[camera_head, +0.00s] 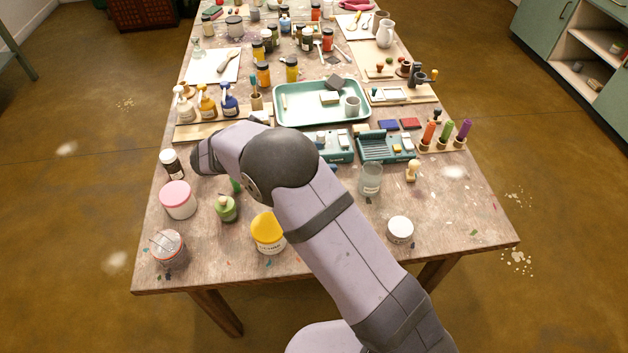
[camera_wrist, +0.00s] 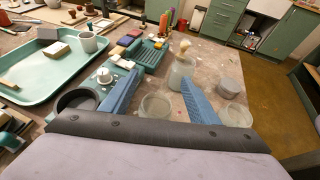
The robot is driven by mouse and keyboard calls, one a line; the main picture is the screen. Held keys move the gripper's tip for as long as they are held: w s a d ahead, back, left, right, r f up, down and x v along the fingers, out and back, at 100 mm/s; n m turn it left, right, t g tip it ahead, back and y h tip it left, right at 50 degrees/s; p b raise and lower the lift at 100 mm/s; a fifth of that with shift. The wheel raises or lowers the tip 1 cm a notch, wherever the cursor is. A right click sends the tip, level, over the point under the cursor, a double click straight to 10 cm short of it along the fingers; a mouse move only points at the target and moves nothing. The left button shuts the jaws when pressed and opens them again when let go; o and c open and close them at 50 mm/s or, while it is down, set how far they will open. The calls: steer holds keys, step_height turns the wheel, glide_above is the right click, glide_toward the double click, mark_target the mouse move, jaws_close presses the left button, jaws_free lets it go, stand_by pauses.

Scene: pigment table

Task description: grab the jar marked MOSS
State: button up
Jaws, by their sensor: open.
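My arm hides most of the gripper in the head view.
A yellow jar (camera_head: 268,236), a pink-lidded jar (camera_head: 178,203) and a jar with tools (camera_head: 168,251) stand near the green jar. A glass jar (camera_head: 370,180) and a white-lidded tub (camera_head: 400,229) stand right of my arm. The teal tray (camera_head: 283,118) lies behind.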

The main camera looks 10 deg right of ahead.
steer(key=shift+f, duration=2.2)
step_height(320, 180, down, 2)
steer(key=shift+f+p, duration=0.1)
steer(key=shift+p, duration=0.25)
steer(key=shift+p+x, duration=0.4)
steer(key=shift+x, duration=0.55)
steer(key=shift+w+d+f, duration=0.1)
steer(key=shift+d+f, duration=0.35)
steer(key=c, duration=0.9)
